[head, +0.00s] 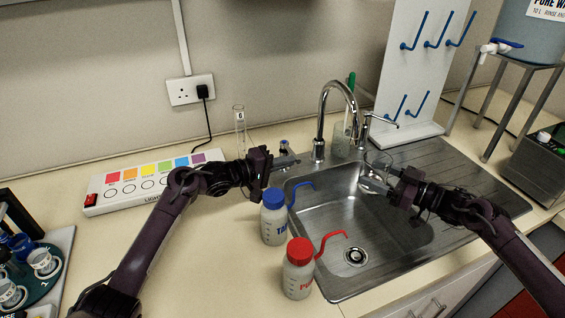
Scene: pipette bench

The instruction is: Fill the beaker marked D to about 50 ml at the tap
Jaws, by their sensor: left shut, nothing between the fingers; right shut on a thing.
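The chrome tap (319,120) stands behind the steel sink (330,270), its spout arching over the basin. No water stream is visible. My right gripper (374,176) is shut on a clear glass beaker (379,160) over the right part of the sink, to the right of the spout. The beaker is small and partly hidden by the fingers; I cannot read a mark or a level on it. My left gripper (286,162) is shut and empty at the sink's back left corner, left of the tap. A small fitting with a blue part (284,146) is just behind it.
Wash bottles with a blue cap (273,222) and red cap (298,272) stand left of the sink. A glass cylinder (240,130) stands behind my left gripper. The ribbed drainboard (450,170) is clear on the right.

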